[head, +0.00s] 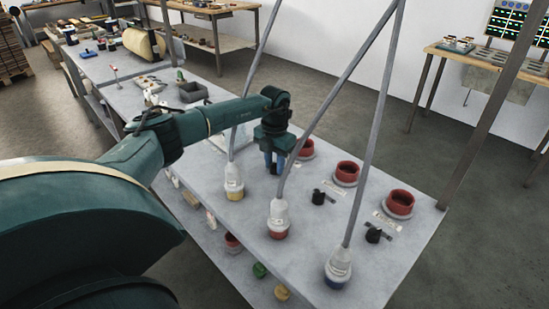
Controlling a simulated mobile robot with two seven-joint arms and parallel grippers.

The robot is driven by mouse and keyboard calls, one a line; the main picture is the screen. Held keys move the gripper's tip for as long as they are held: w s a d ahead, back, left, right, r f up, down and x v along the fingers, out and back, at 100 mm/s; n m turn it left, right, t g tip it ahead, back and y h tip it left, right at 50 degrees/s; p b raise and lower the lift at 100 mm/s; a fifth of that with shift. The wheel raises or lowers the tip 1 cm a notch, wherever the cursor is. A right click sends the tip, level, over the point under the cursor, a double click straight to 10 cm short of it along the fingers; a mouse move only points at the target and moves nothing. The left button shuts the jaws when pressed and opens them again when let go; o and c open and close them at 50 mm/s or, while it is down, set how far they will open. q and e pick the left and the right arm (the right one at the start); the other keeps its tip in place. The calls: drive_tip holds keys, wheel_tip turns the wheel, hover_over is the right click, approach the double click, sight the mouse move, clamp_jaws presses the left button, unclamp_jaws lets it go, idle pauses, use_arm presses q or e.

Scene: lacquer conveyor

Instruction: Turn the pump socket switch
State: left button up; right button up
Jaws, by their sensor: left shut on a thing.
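Three red round sockets stand in a row on the grey bench top: left (304,150), middle (346,173) and right (399,204). Black switches show in front of the middle socket (319,197) and the right socket (374,235). The labels beside them are too small to read, so I cannot tell which is the pump socket. My left gripper (275,168) points down in front of the left socket. It is shut on what looks like that socket's switch, which the fingers hide. My right gripper is out of view.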

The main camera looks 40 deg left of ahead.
use_arm(q)
drive_tip(key=shift+r+n+p, duration=0.15)
drive_tip(key=shift+n+p, duration=0.35)
drive_tip(key=shift+n, duration=1)
drive_tip(key=shift+n+p, duration=0.9)
drive_tip(key=shift+n, duration=0.2)
drive_tip(key=shift+n+p, duration=0.45)
drive_tip(key=shift+n, duration=0.55)
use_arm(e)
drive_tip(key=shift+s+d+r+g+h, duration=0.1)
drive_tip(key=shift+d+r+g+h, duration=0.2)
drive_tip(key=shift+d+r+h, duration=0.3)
use_arm(q)
drive_tip(key=shift+n, duration=0.3)
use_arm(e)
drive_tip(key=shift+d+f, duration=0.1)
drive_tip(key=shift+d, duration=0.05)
use_arm(q)
drive_tip(key=o, duration=1)
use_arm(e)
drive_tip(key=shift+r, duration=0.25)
